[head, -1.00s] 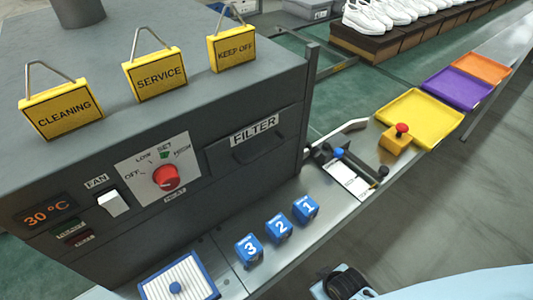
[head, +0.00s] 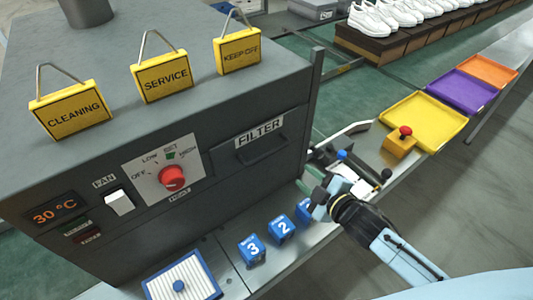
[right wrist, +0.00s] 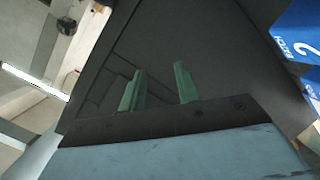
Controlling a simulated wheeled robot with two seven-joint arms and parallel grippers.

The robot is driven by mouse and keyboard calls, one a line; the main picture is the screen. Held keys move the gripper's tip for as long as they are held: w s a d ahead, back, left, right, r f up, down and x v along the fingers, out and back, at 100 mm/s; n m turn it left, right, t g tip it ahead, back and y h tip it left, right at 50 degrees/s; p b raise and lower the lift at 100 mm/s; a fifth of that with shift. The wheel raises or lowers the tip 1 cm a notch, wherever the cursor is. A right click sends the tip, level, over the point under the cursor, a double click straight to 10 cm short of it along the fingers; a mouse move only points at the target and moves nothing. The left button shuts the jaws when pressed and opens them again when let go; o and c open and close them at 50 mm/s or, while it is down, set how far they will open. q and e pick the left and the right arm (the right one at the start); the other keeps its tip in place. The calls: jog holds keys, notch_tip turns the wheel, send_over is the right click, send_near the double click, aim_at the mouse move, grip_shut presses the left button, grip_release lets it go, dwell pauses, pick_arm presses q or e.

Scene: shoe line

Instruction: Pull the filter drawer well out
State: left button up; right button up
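The filter drawer (head: 262,150) is set in the dark machine's front, under the FILTER label (head: 259,132). It looks closed, with a dark recessed handle. My right gripper (head: 308,180) is in front of the machine, right of and below the drawer, above the metal ledge and apart from the drawer. In the right wrist view its two green fingers (right wrist: 160,88) stand apart with nothing between them, facing a dark surface. My left gripper is not in view.
Blue numbered blocks (head: 252,249) stand on the ledge; block 1 is partly hidden by my right gripper. A red knob (head: 172,177) and fan switch (head: 119,202) are left of the drawer. A yellow block with a red button (head: 400,142) and colored trays (head: 425,118) lie to the right.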

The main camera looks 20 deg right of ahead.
aim_at(267, 154)
notch_tip(267, 154, up, 8)
jog(key=s+d+f+n+g+y, duration=0.15)
jog(key=n+g+y, duration=0.45)
jog(key=n+y, duration=1.05)
jog(key=w+a+r+n+p, duration=0.1)
jog(key=a, duration=0.3)
jog(key=w+a+n+h, duration=0.1)
jog(key=w+a, duration=0.1)
jog(key=a, duration=0.2)
jog(key=w+a+r+n+h+p, duration=0.1)
jog(key=a, duration=0.2)
jog(key=shift+w+a+r+g+h+p, duration=0.25)
jog(key=shift+w+a+r+g+p, duration=0.05)
jog(key=shift+w+a+p, duration=0.1)
jog(key=shift+c, duration=0.4)
grip_shut()
